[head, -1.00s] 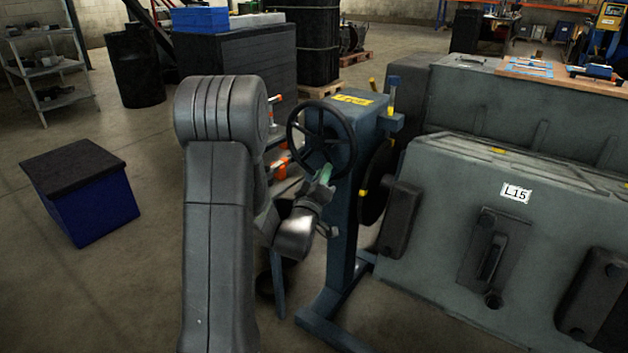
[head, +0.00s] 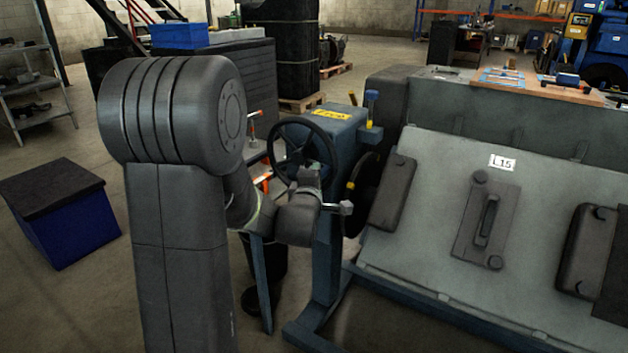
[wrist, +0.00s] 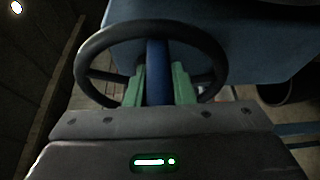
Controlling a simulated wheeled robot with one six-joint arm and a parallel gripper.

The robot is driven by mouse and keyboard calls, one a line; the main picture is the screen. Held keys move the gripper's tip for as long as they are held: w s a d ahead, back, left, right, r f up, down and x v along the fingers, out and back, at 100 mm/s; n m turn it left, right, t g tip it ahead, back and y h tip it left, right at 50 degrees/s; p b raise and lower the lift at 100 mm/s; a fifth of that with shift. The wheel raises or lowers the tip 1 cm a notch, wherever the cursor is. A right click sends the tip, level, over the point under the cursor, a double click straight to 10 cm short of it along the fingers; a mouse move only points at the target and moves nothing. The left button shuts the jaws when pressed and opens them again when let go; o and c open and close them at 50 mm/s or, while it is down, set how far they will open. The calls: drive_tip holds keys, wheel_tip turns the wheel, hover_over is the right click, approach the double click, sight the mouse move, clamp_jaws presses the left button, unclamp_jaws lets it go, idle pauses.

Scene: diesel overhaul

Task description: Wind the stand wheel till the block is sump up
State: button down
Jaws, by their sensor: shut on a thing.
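The black stand wheel (head: 303,151) is on the near face of the blue stand post (head: 331,262). The wheel (wrist: 150,28) also fills the upper part of the wrist view. My gripper (wrist: 158,85) has its two green fingers on either side of a blue bar or handle (wrist: 158,70) at the wheel and is shut on it. In the head view my wrist hides the lower part of the wheel. The grey engine block (head: 440,215) hangs on the stand at the right, with its flank marked L15 sloping toward me.
A blue box with a dark lid (head: 62,212) stands on the floor at left. A dark cabinet (head: 215,75) and a black drum stand behind my arm. A wooden board with tools (head: 530,85) is beyond the block.

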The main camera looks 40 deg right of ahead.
drive_tip(key=shift+r, duration=0.6)
drive_tip(key=c, duration=1.3)
unclamp_jaws()
drive_tip(key=shift+w, duration=0.1)
drive_tip(key=shift+o, duration=0.2)
drive_tip(key=shift+a, duration=0.1)
drive_tip(key=v, duration=1.3)
drive_tip(key=shift+s+a, duration=0.2)
drive_tip(key=shift+s, duration=0.1)
